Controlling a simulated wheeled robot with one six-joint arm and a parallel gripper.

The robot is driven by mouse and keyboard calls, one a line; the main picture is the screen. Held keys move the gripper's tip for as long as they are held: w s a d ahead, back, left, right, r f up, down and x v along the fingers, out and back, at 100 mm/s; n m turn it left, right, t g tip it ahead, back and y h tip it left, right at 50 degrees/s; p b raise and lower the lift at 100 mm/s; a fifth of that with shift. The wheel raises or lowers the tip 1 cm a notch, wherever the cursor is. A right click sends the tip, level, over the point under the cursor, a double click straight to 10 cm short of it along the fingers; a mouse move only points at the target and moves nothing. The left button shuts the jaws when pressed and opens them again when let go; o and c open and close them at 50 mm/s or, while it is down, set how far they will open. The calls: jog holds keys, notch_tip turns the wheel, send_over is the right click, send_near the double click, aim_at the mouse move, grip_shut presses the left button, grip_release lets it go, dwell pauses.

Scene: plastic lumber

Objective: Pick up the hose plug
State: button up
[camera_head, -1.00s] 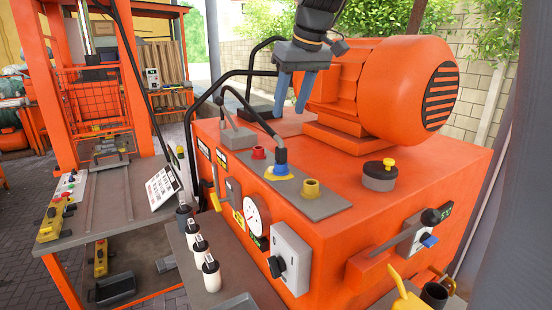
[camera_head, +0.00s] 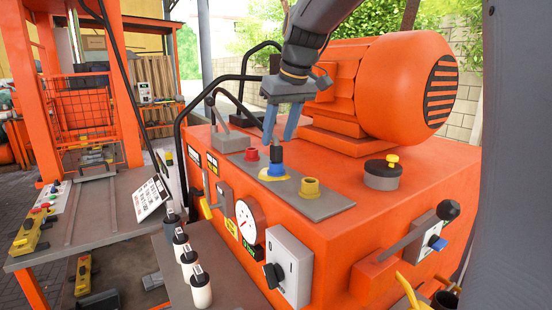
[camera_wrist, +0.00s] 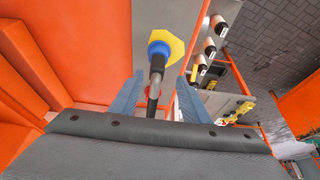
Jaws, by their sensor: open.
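A red socket (camera_head: 251,154) and a yellow socket (camera_head: 309,188) flank the plug on the plate. The large orange motor (camera_head: 385,85) stands close behind my gripper. A grey lever (camera_head: 228,139) is to the left.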

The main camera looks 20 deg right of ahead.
aim_at(277, 146)
jog(key=shift+d+p+x, duration=0.15)
jog(key=shift+p+x, duration=0.45)
jog(key=shift+x, duration=0.75)
jog(key=shift+d+p+x, duration=0.15)
jog(key=shift+p+x, duration=0.45)
jog(key=shift+x, duration=0.75)
jog(key=shift+w, duration=0.1)
grip_shut()
